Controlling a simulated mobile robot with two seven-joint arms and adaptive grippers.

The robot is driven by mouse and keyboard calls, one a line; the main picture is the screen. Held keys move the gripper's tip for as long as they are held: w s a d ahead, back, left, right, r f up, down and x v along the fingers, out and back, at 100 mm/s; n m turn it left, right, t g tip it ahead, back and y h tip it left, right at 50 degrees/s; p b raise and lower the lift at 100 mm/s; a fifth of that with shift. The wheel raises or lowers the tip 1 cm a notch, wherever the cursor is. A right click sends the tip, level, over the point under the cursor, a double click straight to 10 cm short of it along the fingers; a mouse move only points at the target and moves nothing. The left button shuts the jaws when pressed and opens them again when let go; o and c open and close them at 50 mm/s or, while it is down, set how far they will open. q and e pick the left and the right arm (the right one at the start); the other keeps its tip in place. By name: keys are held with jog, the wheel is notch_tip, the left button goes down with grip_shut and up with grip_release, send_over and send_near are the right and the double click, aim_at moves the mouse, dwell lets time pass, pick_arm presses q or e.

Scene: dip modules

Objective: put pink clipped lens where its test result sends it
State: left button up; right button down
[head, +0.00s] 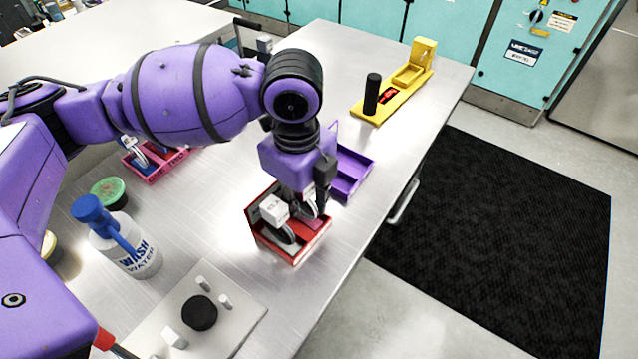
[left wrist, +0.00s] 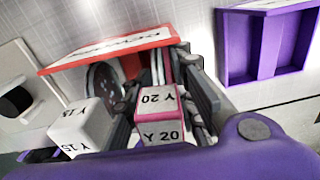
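The pink clipped lens (left wrist: 158,118), marked "Y 20", is between the fingers of my left gripper (head: 312,196). The fingers sit close on both sides of its clip and look closed on it. The lens is at the red bin (head: 262,238), low over or in its right part; whether it touches the floor is hidden. A white clipped lens (left wrist: 80,128), marked "Y 15", stands in the same bin to the left; it also shows in the head view (head: 273,210). My right gripper is not in view.
A purple two-part bin (head: 352,172) stands behind the red one. A yellow fixture (head: 410,85) with a black post is farther back. A pink bin (head: 152,170), green-lidded jar (head: 108,193), wash bottle (head: 130,245) and grey plate (head: 225,318) are left and front. The table's right edge is near.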

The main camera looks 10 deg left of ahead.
pick_arm(q)
jog(key=shift+o, duration=1.2)
jog(key=shift+r, duration=0.1)
notch_tip(320, 180, up, 11)
jog(key=shift+r+p, duration=0.2)
jog(key=shift+p, duration=0.5)
jog(key=shift+r, duration=0.4)
